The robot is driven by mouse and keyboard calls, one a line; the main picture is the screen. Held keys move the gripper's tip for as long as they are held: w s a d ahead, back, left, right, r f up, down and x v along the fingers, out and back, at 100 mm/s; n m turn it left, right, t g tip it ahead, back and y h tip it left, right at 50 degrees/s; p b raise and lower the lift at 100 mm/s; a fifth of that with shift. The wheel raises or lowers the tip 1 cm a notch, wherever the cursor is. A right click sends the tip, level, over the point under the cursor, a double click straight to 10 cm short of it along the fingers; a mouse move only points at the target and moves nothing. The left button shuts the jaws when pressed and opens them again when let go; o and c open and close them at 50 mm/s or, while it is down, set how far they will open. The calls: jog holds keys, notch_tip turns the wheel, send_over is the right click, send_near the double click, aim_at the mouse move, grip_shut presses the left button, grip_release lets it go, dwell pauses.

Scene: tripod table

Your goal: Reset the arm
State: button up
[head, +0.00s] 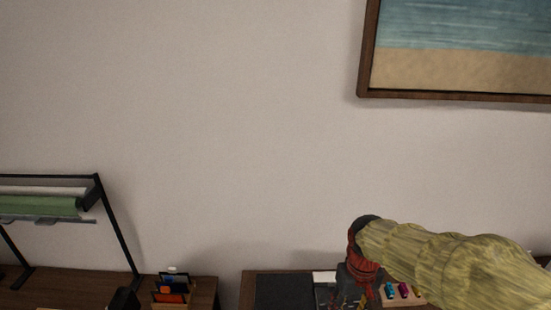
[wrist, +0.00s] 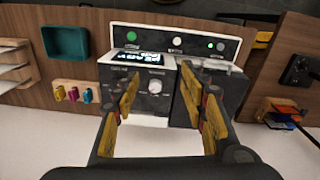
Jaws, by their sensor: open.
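My gripper (wrist: 168,112) is open and empty in the wrist view, with its yellow-padded fingers spread apart. Between and beyond the fingers is a grey and black device with a lit display (wrist: 140,61) and a round knob (wrist: 155,86). I cannot tell whether the fingers touch it. In the head view my arm, in a yellowish sleeve, reaches in from the lower right and ends low over the desk; the fingertips cannot be made out there.
A teal bin (wrist: 66,42) and small coloured items (wrist: 73,94) are beside the device. A card holder (head: 171,290) and a rack with a green roll (head: 40,206) stand left. A framed picture (head: 460,60) hangs on the wall. The wall's middle is bare.

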jog(key=s+r+m+t+b, duration=0.1)
jog(key=s+r+t+b, duration=0.3)
jog(key=s+r, duration=0.5)
jog(key=s+t, duration=0.1)
jog(key=s, duration=0.2)
jog(key=shift+s+d+m, duration=0.2)
jog(key=shift+s+m, duration=0.1)
jog(key=shift+m, duration=0.1)
dwell(1.1)
